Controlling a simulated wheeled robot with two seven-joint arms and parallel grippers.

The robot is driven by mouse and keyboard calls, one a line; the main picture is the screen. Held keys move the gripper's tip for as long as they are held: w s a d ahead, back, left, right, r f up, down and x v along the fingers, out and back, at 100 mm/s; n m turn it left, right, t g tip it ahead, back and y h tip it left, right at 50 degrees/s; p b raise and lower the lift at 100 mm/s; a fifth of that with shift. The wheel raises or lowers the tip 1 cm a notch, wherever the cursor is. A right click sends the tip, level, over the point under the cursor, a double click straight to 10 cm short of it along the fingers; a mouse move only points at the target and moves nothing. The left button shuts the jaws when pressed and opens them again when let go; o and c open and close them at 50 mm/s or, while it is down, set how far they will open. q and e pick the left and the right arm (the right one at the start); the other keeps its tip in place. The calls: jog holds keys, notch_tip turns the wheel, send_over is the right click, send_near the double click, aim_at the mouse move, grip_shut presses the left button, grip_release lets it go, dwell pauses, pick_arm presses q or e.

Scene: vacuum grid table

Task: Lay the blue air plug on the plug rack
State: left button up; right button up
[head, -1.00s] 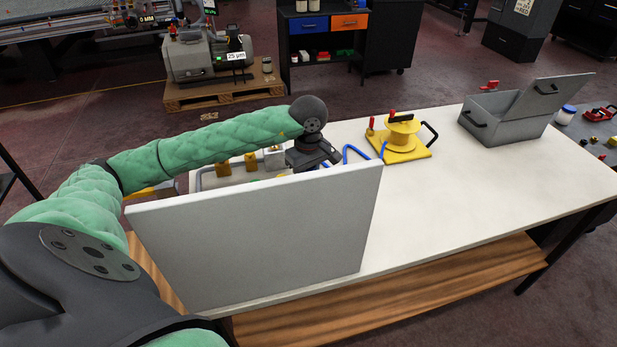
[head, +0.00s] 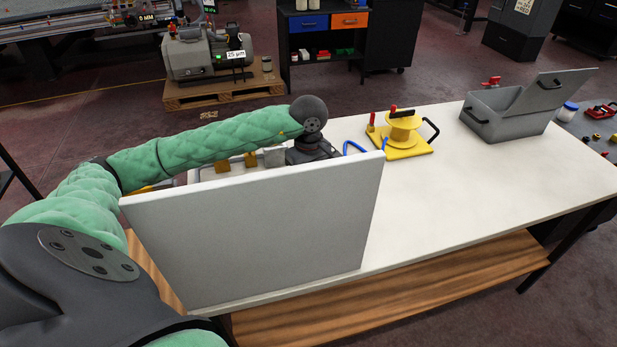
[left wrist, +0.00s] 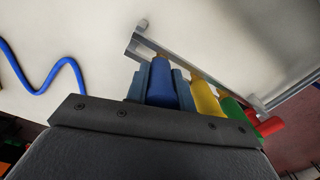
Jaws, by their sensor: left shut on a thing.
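In the left wrist view the blue air plug (left wrist: 161,84) sits between the two fingers of my left gripper (left wrist: 158,86), which is shut on it. The plug rack (left wrist: 195,72) is a grey metal rail running diagonally beside the plug. The blue plug's tip is at the rail's upper left part; I cannot tell whether it rests on it. A yellow plug (left wrist: 206,98), a green plug (left wrist: 235,112) and a red plug (left wrist: 266,127) lie along the rail. My right gripper is not in view.
The grey panel (head: 255,235) stands at the table's near left. A blue hose (left wrist: 45,80) lies on the white table (head: 470,195). A yellow reel (head: 402,130) and an open grey box (head: 505,115) stand farther right. The table's right front is clear.

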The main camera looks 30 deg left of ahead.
pick_arm(q)
jog(key=shift+f, duration=0.1)
jog(key=o, duration=1.1)
jog(key=shift+c, duration=0.2)
jog(key=shift+r+p, duration=0.7)
jog(key=shift+r, duration=3.2)
